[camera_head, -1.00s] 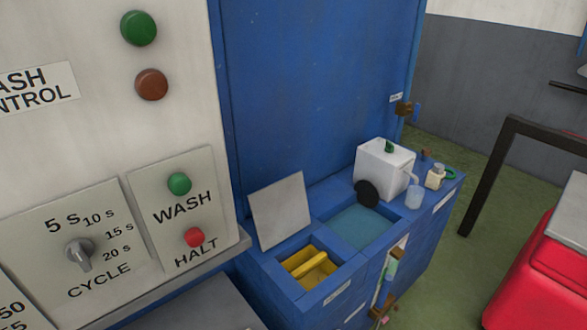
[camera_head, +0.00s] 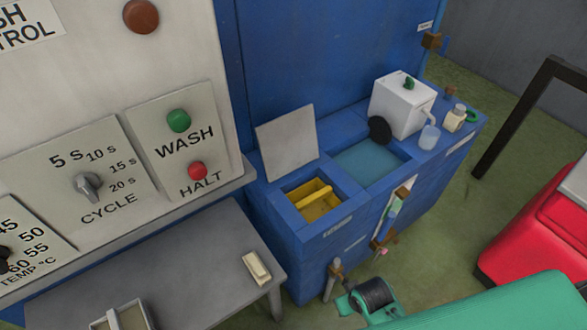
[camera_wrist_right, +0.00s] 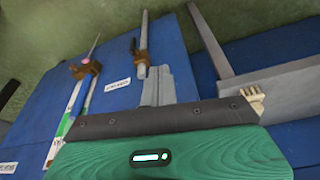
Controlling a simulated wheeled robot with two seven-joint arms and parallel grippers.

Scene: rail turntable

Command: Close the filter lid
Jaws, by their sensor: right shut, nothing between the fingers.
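The filter lid (camera_head: 288,143), a flat grey square plate, stands raised and tilted back at the rear of the filter compartment on the blue cabinet. The open compartment (camera_head: 297,205) below it shows a yellow filter with a raised bar (camera_head: 314,193). My right gripper (camera_wrist_right: 157,75) is shut and empty in the right wrist view, in front of the blue cabinet. My green right arm enters the head view at the lower right, below and in front of the filter compartment, apart from the lid. The lid is not recognisable in the wrist view. My left gripper is not in view.
A water basin (camera_head: 368,162) lies right of the filter compartment, with a white canister (camera_head: 402,104) behind it. A grey table (camera_head: 200,262) bearing a cream block (camera_head: 257,267) stands at front left. Brown-clamped pipes (camera_wrist_right: 140,62) project near my right gripper. A control panel (camera_head: 182,142) rises at left.

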